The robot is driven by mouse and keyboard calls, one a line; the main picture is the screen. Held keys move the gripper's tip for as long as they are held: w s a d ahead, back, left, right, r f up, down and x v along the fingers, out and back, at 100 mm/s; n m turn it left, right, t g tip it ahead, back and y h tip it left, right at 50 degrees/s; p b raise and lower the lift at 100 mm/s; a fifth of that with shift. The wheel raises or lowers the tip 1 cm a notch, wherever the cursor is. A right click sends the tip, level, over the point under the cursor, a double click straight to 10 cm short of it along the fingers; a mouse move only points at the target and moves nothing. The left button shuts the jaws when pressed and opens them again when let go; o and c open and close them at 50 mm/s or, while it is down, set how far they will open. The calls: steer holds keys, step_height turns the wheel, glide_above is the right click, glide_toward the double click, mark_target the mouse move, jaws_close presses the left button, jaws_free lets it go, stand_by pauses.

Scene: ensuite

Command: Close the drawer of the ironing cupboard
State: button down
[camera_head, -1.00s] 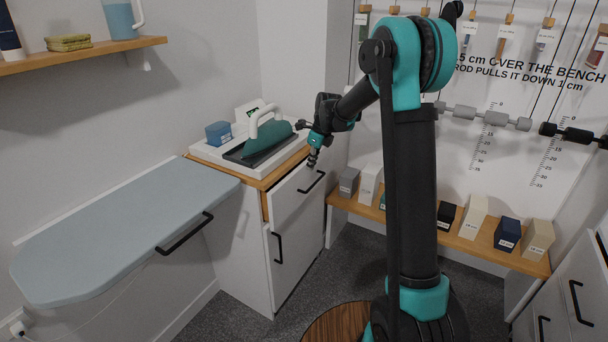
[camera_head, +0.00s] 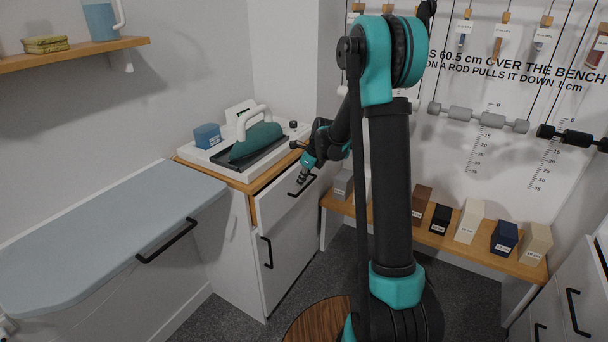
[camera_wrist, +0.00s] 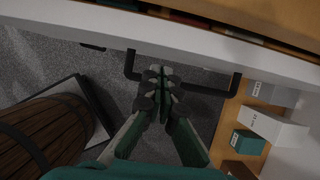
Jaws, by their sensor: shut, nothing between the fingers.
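The ironing cupboard's white top drawer (camera_head: 283,199) is slightly open; in the wrist view its front (camera_wrist: 215,43) crosses the top, with a narrow gap behind it showing coloured things inside. Its black bar handle (camera_head: 293,193) also shows in the wrist view (camera_wrist: 200,88). My gripper (camera_head: 302,179) is shut and empty at the drawer front. In the wrist view its fingertips (camera_wrist: 160,72) cover part of the handle, left of its middle. I cannot tell whether they touch the handle or the front.
The cupboard top holds a tray (camera_head: 205,160) with a teal iron (camera_head: 256,141) and a blue box (camera_head: 207,136). A blue-grey ironing board (camera_head: 110,235) juts out at left. A low bench (camera_head: 460,248) with several blocks stands at right. A wooden barrel (camera_wrist: 40,135) is below the gripper's left.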

steer(key=shift+x, duration=1.5)
steer(key=shift+w+a+r, duration=0.1)
steer(key=shift+w+a, duration=0.55)
steer(key=shift+a, duration=0.25)
steer(key=shift+w+a, duration=0.65)
steer(key=shift+a, duration=0.25)
steer(key=shift+r, duration=0.1)
